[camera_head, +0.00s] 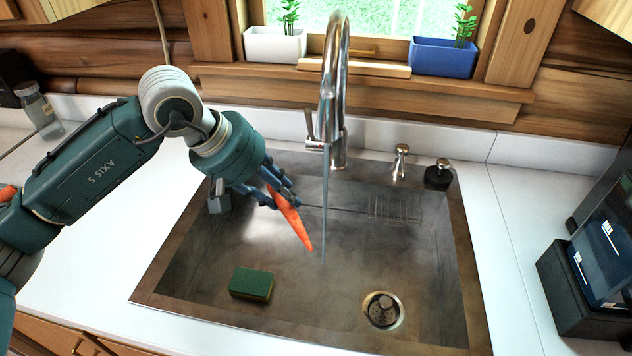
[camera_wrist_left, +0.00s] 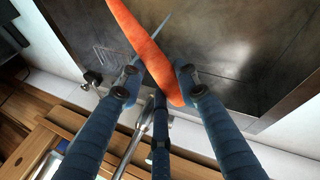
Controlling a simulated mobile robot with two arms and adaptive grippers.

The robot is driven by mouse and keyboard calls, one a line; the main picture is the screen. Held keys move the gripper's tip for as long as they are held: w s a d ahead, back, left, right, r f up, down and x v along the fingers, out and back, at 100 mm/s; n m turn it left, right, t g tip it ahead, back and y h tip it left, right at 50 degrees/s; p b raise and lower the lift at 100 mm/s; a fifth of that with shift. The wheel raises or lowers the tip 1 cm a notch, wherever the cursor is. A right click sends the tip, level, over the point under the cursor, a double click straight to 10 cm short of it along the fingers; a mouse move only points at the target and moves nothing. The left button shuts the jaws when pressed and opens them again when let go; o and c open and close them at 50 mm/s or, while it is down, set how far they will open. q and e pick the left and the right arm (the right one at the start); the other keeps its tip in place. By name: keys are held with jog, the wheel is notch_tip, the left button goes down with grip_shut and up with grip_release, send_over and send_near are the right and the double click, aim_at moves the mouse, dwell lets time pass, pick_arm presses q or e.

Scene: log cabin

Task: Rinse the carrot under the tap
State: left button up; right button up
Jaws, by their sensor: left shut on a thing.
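The orange carrot (camera_head: 291,217) is held over the sink basin, tilted with its tip pointing down to the right. My left gripper (camera_head: 278,194) is shut on the carrot near its upper end; in the left wrist view the carrot (camera_wrist_left: 146,45) lies across between the fingers (camera_wrist_left: 158,85). The chrome tap (camera_head: 329,95) arches over the sink (camera_head: 458,225). A thin stream of water (camera_head: 325,210) falls from it, just right of the carrot in the head view. I cannot tell whether the water touches the carrot. My right gripper is not in view.
A green sponge (camera_head: 251,284) lies at the basin's front left, and a drain (camera_head: 383,310) is at the front right. A dark soap bottle (camera_head: 438,175) stands at the back right rim. A black appliance (camera_head: 585,285) stands on the right counter.

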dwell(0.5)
pick_arm(q)
jog(key=s+a+r, duration=0.2)
jog(key=a+r, duration=0.2)
jog(key=shift+s, duration=0.4)
jog(key=shift+a, duration=0.1)
dwell(0.5)
